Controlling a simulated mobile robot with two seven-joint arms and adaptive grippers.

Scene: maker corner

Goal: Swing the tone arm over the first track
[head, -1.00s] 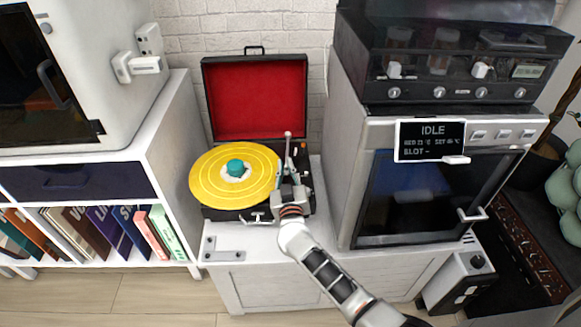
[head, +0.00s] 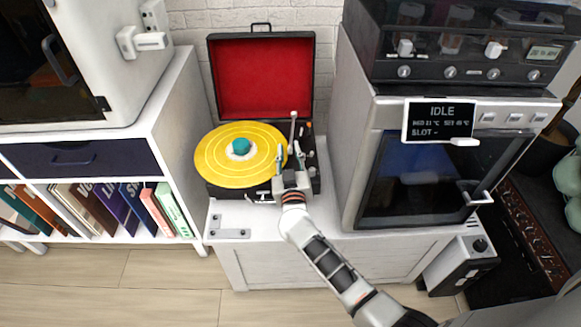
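The record player (head: 226,192) stands open on a white cabinet, its red-lined lid raised at the back. A yellow record (head: 215,160) with a teal centre piece (head: 240,147) lies on its platter. The pale tone arm (head: 292,130) is at the right side of the deck, beside the record's right edge; its front end is partly hidden by my gripper. My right gripper (head: 290,157) is over the deck's front right, its two fingers apart, near the tone arm's front end. I cannot tell whether it touches the tone arm. My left gripper is out of view.
A machine with an IDLE display (head: 440,119) stands close on the right of the record player. A white shelf with books (head: 125,208) stands on the left.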

